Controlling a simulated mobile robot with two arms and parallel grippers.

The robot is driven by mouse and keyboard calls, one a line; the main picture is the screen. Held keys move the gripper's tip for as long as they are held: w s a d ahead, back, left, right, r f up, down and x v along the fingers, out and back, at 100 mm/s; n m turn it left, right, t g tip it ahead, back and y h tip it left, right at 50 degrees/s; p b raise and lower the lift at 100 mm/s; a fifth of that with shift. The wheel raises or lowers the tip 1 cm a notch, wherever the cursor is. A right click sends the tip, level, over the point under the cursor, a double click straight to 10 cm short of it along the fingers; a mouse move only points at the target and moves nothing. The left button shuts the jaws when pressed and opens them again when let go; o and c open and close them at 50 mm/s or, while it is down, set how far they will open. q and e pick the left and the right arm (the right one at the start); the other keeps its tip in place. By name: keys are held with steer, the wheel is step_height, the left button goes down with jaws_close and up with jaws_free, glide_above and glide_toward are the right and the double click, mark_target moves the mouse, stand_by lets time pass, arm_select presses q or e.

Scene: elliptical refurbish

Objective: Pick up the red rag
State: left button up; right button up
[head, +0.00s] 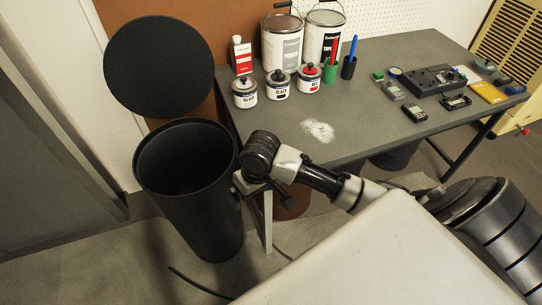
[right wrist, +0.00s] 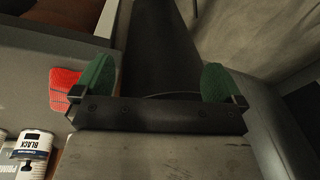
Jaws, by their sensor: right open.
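A red, textured, cloth-like patch, which looks like the red rag (right wrist: 65,92), shows at the left of the right wrist view, just outside the left finger of my right gripper (right wrist: 157,84). Part of it is hidden behind that finger. The gripper is open, with its green finger pads wide apart and nothing between them. In the head view, my right arm reaches in from the right, and its wrist hangs between the black bin and the table's near left corner. The fingers are mostly hidden there. I cannot make out the rag in the head view. My left gripper is not in view.
A tall black bin (head: 190,215) with its round lid (head: 160,68) raised stands left of the grey table (head: 375,140). Paint cans (head: 282,42), small jars and tools stand on the table. A can labelled black (right wrist: 33,147) shows in the right wrist view.

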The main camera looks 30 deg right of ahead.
steer(key=w+d+r, duration=0.1)
steer(key=w+d, duration=0.1)
steer(key=w+d+r+m, duration=0.1)
steer(key=w+d, duration=0.1)
steer(key=w+d+r+m+h, duration=0.1)
steer(key=d, duration=0.1)
steer(key=shift+w+r+g, duration=0.3)
steer(key=shift+w, duration=0.1)
steer(key=w+d+r+m, duration=0.3)
steer(key=w+d+r, duration=0.1)
steer(key=d, duration=0.2)
steer(key=shift+g, duration=0.3)
step_height(320, 180, down, 10)
steer(key=shift+s+d+b, duration=0.1)
steer(key=shift+d+b, duration=0.05)
steer(key=shift+b, duration=0.3)
steer(key=shift+m, duration=0.3)
steer(key=c, duration=1)
steer(key=shift+r, duration=0.15)
